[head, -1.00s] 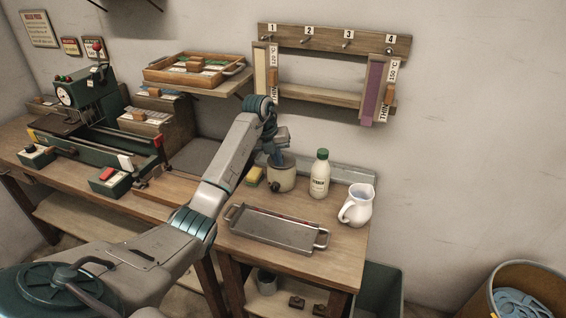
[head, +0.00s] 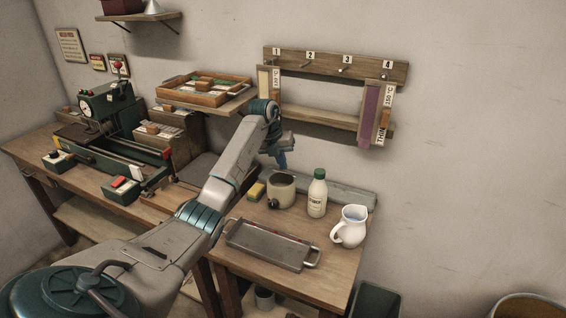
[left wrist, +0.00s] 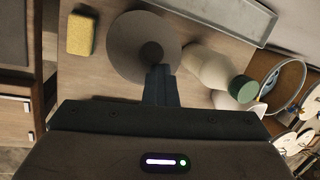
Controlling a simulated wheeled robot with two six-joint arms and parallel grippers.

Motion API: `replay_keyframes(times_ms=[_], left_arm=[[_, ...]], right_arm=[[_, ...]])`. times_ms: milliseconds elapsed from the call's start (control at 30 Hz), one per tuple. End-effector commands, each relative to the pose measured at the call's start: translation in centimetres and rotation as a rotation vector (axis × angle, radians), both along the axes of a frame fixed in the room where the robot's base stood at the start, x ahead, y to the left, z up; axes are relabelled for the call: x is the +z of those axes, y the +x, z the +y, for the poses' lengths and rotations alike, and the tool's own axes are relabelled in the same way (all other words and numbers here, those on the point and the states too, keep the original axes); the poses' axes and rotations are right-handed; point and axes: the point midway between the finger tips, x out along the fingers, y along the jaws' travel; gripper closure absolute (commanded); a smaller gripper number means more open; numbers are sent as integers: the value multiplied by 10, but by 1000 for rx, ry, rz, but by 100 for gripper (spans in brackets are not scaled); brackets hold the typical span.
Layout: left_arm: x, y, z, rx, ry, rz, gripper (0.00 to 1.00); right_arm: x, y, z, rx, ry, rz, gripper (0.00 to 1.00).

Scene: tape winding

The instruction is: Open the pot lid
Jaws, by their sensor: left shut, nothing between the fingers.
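The pot (head: 283,192) is a small beige-grey round vessel on the right-hand wooden table, with a dark knob (head: 273,203) low on its front. In the left wrist view the pot's round top (left wrist: 128,50) shows with a darker round middle. I cannot tell whether that is a lid or the inside. My left gripper (head: 283,164) is above the pot's rim, fingers pointing down, shut and empty. Its fingertips (left wrist: 161,70) overlap the round top's near edge in the wrist view. My right gripper is not in view.
A yellow sponge (head: 257,191) lies left of the pot. A green-capped bottle (head: 317,197) and a white jug (head: 349,228) stand to its right. A metal tray (head: 266,246) lies in front. A wall rack (head: 330,118) hangs behind.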

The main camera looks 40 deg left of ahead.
Motion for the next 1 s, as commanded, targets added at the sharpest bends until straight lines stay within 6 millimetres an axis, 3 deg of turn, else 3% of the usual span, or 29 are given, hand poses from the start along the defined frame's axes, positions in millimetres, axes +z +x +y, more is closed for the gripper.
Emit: replay_keyframes(times_ms=[367, 533, 833, 1000], left_arm=[[-2, -1, 4, 7, 7, 2, 100], [9, -3, 5, 6, 7, -1, 100], [73, -19, 10, 4, 7, -7, 100], [109, -27, 12, 2, 6, -3, 100]], right_arm=[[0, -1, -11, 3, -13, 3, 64], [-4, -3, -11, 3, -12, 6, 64], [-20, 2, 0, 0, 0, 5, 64], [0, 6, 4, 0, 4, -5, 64]])
